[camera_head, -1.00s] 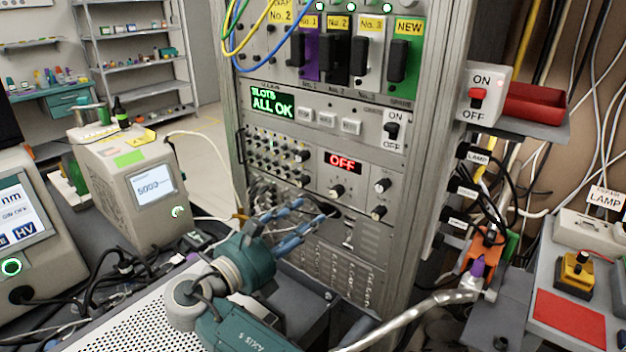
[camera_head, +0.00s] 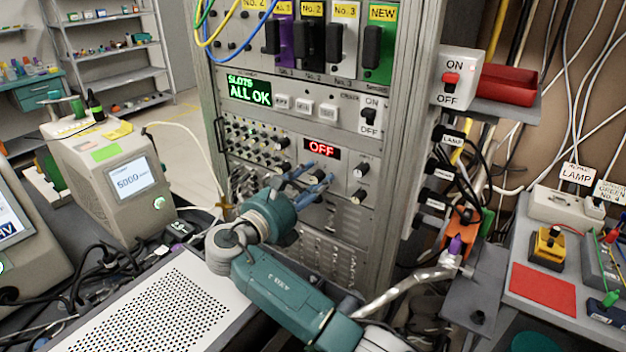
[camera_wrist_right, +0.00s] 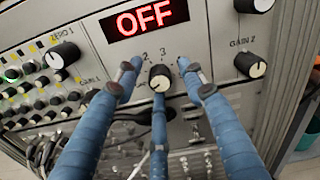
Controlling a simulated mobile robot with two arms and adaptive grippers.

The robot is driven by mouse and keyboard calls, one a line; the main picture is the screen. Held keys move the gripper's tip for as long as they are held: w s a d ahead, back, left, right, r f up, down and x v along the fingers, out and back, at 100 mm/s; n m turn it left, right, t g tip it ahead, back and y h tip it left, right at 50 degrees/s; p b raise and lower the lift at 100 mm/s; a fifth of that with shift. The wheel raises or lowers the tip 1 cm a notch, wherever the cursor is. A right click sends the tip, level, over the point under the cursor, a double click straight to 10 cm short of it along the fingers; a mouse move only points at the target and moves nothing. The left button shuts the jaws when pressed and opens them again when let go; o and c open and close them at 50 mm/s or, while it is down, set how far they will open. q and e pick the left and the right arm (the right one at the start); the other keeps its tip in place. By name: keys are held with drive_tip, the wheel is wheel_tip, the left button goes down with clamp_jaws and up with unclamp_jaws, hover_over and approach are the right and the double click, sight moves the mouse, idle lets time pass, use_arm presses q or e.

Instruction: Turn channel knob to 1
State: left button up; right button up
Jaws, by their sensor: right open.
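The channel knob (camera_wrist_right: 159,77) is black with a pale face, below the red OFF display (camera_wrist_right: 146,17) in the right wrist view. The digits 2 and 3 show above it; which mark it points to is too small to tell. My right gripper (camera_wrist_right: 160,86) is open, its blue fingers spread around the knob, two at its sides and one below. Clear gaps show beside the knob. In the head view my right gripper (camera_head: 317,173) reaches the rack panel under the OFF display (camera_head: 322,148) and mostly hides the knob. My left gripper is not in view.
The GAIN 2 knob (camera_wrist_right: 250,66) is right of my fingers, the ZERO 1 knob (camera_wrist_right: 57,57) left. Small knobs and cables crowd the panel's left side. A perforated plate (camera_head: 165,310) lies below my arm. An ON/OFF switch box (camera_head: 457,78) is on the rack's right.

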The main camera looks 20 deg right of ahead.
drive_tip(key=shift+c, duration=0.2)
clamp_jaws()
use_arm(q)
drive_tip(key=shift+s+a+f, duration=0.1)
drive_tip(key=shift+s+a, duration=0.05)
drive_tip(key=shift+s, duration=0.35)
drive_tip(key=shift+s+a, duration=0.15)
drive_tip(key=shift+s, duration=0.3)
use_arm(e)
drive_tip(key=shift+m, duration=2)
use_arm(q)
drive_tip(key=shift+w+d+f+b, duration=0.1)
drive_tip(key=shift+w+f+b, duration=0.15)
drive_tip(key=shift+b, duration=0.05)
use_arm(e)
drive_tip(key=shift+f+m, duration=0.1)
drive_tip(key=shift+m, duration=2.2)
